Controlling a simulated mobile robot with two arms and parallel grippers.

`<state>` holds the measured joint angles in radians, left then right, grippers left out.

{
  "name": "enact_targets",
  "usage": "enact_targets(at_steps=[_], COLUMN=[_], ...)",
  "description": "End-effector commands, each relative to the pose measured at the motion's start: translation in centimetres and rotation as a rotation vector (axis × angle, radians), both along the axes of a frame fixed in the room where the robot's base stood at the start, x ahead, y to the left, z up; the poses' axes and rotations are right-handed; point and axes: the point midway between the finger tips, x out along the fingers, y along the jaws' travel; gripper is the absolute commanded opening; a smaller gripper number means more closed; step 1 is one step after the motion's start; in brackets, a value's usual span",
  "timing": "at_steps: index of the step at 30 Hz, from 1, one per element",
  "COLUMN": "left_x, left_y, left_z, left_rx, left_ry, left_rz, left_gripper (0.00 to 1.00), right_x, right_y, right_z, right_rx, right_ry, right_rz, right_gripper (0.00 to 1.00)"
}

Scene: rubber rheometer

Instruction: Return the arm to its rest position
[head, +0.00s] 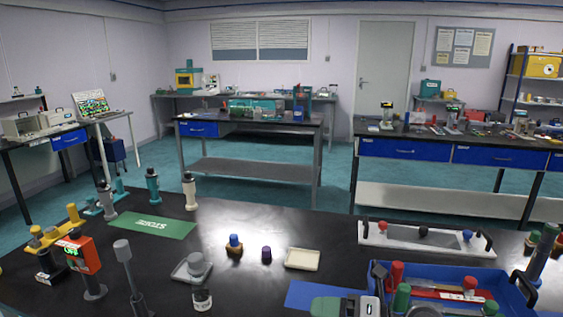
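Neither of my grippers shows in the head view, and no part of my arms can be made out for sure. The black-topped bench (240,212) fills the lower part of the view. I cannot tell from this frame where either arm is or whether a gripper holds anything.
On the bench stand an orange device (82,252), a grey-topped post (124,262), a green mat (150,227), a cream tray (302,259), a white rack (425,242) and a blue crate (408,270) with red- and green-capped items.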

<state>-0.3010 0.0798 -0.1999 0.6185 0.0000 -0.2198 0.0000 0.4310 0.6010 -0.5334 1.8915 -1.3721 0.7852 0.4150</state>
Motion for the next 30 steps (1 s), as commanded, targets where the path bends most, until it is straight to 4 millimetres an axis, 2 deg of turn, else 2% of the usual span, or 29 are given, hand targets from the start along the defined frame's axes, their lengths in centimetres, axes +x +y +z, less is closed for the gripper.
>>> enact_targets(at_steps=[1, 3, 6, 8, 10, 14, 17, 19, 21, 24, 30], left_x=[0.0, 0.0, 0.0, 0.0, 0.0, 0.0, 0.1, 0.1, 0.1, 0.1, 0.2], left_y=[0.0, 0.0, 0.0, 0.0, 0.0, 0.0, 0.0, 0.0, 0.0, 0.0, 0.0], left_z=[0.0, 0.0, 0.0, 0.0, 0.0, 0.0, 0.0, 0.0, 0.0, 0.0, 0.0], left_rx=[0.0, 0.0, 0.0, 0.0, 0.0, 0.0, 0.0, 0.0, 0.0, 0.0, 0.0], left_ry=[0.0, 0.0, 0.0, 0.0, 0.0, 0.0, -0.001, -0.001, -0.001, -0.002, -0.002], left_rz=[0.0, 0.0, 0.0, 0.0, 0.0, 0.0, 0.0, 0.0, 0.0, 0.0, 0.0], left_gripper=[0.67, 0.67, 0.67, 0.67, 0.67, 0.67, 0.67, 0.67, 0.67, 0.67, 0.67], right_x=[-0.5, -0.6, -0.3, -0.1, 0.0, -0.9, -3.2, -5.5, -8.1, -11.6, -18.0], right_y=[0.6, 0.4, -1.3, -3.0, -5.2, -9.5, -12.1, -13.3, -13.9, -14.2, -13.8], right_z=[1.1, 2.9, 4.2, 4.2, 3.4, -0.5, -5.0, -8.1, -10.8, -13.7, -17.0], right_rx=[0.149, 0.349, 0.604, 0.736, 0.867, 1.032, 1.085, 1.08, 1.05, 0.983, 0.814], right_ry=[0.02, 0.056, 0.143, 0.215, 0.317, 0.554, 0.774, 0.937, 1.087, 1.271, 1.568], right_rz=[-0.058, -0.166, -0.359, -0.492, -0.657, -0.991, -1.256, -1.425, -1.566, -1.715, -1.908], right_gripper=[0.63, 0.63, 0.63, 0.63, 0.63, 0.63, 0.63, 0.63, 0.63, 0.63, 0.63])
